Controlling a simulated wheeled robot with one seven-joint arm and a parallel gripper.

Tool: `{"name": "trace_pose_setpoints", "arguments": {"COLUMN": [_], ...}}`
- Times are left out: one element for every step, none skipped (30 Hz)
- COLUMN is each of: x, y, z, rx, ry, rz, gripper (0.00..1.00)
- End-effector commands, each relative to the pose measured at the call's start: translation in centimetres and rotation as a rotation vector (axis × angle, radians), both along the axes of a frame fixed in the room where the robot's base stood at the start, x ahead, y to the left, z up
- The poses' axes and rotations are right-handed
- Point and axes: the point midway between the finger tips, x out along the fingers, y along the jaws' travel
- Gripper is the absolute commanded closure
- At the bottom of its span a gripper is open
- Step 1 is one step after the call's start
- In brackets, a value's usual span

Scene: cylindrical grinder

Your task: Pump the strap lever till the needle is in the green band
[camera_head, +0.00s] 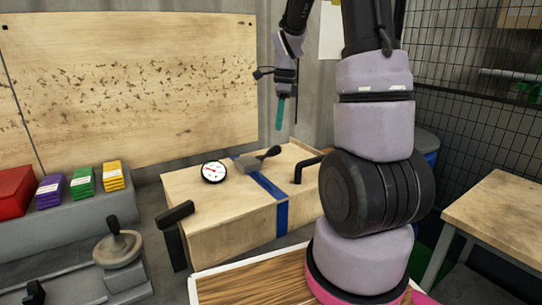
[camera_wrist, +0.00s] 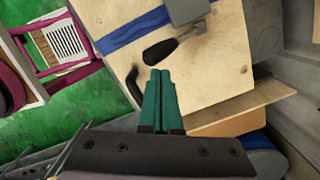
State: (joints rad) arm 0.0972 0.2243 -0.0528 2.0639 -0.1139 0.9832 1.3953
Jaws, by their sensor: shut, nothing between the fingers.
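The strap lever (camera_head: 268,153) has a dark rounded handle and rises from a grey ratchet body (camera_head: 247,163) on top of a wooden crate (camera_head: 225,233). A blue strap (camera_head: 268,188) runs over the crate under the ratchet. The round white gauge (camera_head: 214,171) stands to the left of the ratchet; its needle and bands are too small to read surely. My gripper (camera_head: 280,127), with teal fingers, is shut and empty above the crate's back edge, apart from the lever. In the wrist view the lever (camera_wrist: 160,52) lies just beyond the fingertips (camera_wrist: 160,73).
Black bent handles stand at the crate's left (camera_head: 175,215) and right (camera_head: 306,165). A grey machine with a handwheel (camera_head: 118,248) is at the left. Coloured boxes (camera_head: 82,180) sit on a grey ledge. A wooden table (camera_head: 500,215) is at the right.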

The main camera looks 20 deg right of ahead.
Motion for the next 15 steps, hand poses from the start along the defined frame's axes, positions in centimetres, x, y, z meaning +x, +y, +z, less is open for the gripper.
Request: {"name": "trace_pose_setpoints", "arguments": {"x": [0.04,0.06,0.08,0.08,0.08,0.08,0.08,0.08,0.07,0.08,0.08,0.08,0.09,0.09,0.1], "y": [0.1,0.18,0.23,0.24,0.24,0.23,0.23,0.23,0.22,0.22,0.22,0.22,0.23,0.25,0.28], "z": [-0.07,-0.08,-0.09,-0.09,-0.08,-0.08,-0.08,-0.08,-0.08,-0.1,-0.14,-0.26,-0.39,-0.57,-0.87], "rx": [0.0,0.0,0.0,0.0,0.0,0.0,0.0,0.0,0.0,0.0,0.0,0.0,0.0,0.0,0.0], "ry": [0.0,-0.001,-0.001,-0.001,-0.001,-0.001,-0.001,-0.001,-0.001,-0.001,-0.001,-0.001,-0.001,0.0,0.0], "rz": [0.0,0.001,0.001,0.001,0.001,0.001,0.001,0.001,0.001,0.001,0.001,0.001,0.001,0.001,0.0], "gripper": [1.0,1.0,1.0,1.0,1.0,1.0,1.0,1.0,1.0,1.0,1.0,1.0,1.0,1.0,1.0]}}
